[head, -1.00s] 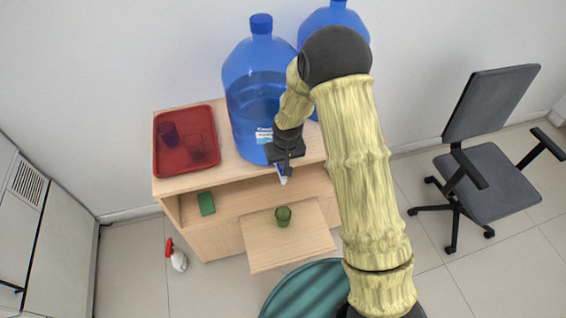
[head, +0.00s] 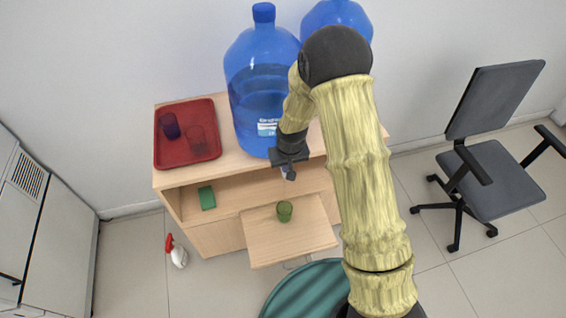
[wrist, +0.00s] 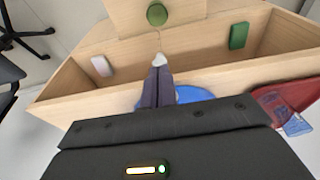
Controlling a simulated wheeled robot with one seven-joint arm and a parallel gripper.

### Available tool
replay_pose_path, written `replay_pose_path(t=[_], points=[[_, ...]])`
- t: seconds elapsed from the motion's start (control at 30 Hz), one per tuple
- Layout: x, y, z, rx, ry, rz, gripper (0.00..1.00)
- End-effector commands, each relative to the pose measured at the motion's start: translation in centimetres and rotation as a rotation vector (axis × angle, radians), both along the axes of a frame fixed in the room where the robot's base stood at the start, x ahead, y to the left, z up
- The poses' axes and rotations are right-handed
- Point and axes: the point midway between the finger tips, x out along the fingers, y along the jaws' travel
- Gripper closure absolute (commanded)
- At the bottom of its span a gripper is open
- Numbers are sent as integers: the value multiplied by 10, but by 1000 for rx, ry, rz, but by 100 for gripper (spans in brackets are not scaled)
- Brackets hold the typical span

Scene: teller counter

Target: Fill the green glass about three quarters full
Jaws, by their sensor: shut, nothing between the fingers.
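The green glass (head: 284,211) stands upright on the pulled-out shelf board (head: 262,246) at the front of the counter. It also shows at the top of the wrist view (wrist: 157,14). I cannot tell its water level. A large blue water bottle (head: 262,75), partly filled, stands on the counter top behind it. My gripper (head: 289,172) is shut and empty, pointing down in front of that bottle, above and behind the glass. In the wrist view a small white piece (wrist: 159,59), perhaps a spout, shows at my fingertips, with a thin line running toward the glass.
A second blue bottle (head: 359,22) stands behind my arm. A red tray (head: 184,152) holds a purple glass (head: 170,125) and a clear reddish one (head: 197,139). A green block (head: 207,198) lies in the open compartment. A spray bottle (head: 177,252) stands on the floor.

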Motion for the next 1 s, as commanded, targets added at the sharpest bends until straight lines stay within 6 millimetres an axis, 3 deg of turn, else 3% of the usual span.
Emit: replay_pose_path(t=[1.0], points=[[-1, 5, 1, 0, -1, 8, 100]])
